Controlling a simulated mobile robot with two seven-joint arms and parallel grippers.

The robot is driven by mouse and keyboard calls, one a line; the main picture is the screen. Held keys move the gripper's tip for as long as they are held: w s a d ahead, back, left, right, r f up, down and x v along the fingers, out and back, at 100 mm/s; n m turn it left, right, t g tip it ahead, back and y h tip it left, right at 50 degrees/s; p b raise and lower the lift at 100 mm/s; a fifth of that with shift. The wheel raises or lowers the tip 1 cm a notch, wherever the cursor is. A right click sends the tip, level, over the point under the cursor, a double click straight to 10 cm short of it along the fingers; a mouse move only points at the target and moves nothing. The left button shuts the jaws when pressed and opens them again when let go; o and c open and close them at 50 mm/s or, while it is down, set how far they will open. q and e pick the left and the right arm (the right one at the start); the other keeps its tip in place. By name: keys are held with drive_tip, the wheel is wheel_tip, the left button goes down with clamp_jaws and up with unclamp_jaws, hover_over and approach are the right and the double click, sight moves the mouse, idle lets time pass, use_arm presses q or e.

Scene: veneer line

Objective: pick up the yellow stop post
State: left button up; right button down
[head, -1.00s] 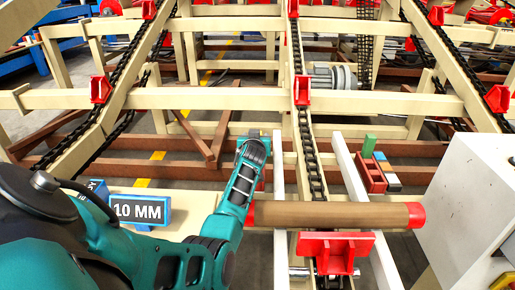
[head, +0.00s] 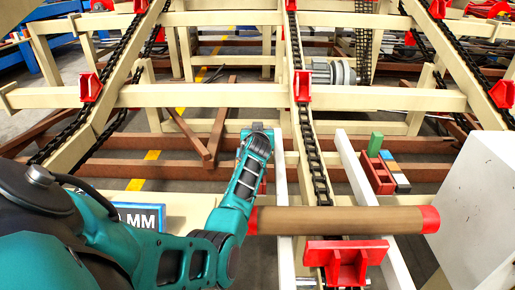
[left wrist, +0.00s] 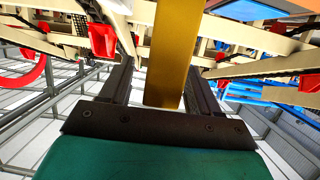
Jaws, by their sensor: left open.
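The yellow stop post (left wrist: 168,50) is upright in the left wrist view, in line with the gap between my left gripper's fingers. My left gripper (left wrist: 160,75) is open, with one dark finger on each side of the post. I see no clear contact, and how deep the post sits between the fingers is hard to tell. In the head view my left arm reaches forward and ends at the dark tip of the left gripper (head: 258,128). I cannot make out the post there. My right gripper is in neither view.
A brown log with red ends (head: 340,220) lies across the rails right of my left arm. A grey-white cabinet (head: 480,210) stands at the right. Cream conveyor beams (head: 200,97) with chains and red lugs span the back. A blue sign (head: 145,216) is partly behind my arm.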

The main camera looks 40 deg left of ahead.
use_arm(q)
drive_tip(key=shift+c, duration=0.4)
clamp_jaws()
drive_tip(key=shift+r, duration=0.1)
